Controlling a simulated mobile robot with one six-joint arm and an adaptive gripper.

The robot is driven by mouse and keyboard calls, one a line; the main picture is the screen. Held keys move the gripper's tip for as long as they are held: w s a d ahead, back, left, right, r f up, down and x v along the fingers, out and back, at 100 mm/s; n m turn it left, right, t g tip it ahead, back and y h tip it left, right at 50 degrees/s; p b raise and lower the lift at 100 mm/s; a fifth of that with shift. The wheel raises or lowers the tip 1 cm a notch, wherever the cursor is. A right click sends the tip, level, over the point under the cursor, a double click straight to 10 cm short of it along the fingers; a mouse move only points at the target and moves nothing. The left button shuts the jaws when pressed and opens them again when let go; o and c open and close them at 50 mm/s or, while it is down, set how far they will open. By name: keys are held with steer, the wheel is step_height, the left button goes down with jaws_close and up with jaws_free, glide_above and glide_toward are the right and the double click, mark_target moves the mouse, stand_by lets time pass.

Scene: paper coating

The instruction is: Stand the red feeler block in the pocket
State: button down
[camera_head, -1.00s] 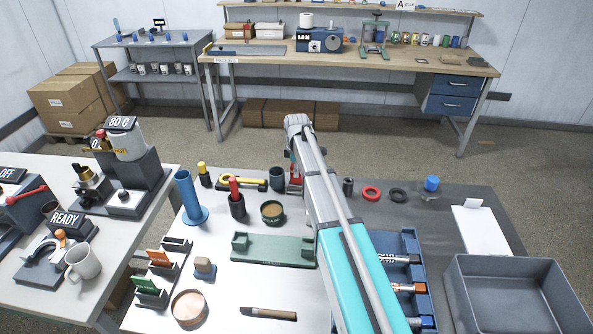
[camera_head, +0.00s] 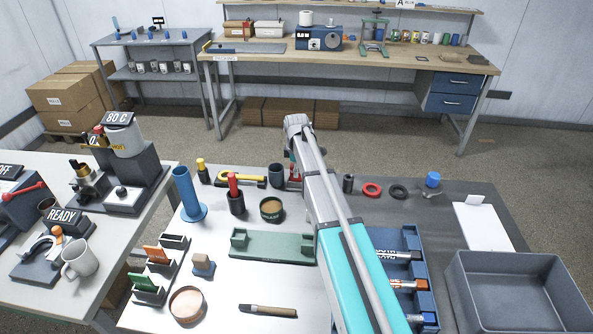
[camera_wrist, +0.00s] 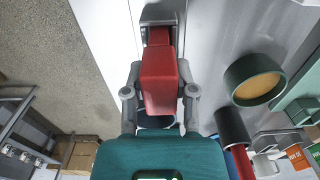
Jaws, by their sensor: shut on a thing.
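The red feeler block (camera_wrist: 160,85) is between the fingers of my gripper (camera_wrist: 158,72) in the wrist view, and the gripper is shut on it. A narrower red part (camera_wrist: 158,36) shows beyond the block, against a grey bracket-like piece (camera_wrist: 158,14). I cannot tell whether that piece is the pocket, or whether the red part touches it. In the head view my arm covers most of this spot, and only a bit of red (camera_head: 293,172) shows left of the arm.
A dark cup (camera_head: 276,175), a round tin (camera_head: 271,209) and a dark holder with a red-topped item (camera_head: 236,200) stand left of the arm. A green fixture (camera_head: 272,246) lies nearer. Red (camera_head: 371,190) and black rings lie right. A blue organiser (camera_head: 413,240) sits beside the arm.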

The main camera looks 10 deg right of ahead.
steer(key=shift+f+b, duration=0.45)
steer(key=shift+f, duration=0.05)
stand_by(0.3)
steer(key=shift+c, duration=1.7)
jaws_free()
steer(key=shift+r, duration=0.15)
step_height(320, 180, up, 9)
steer(key=p, duration=0.9)
steer(key=shift+r, duration=0.1)
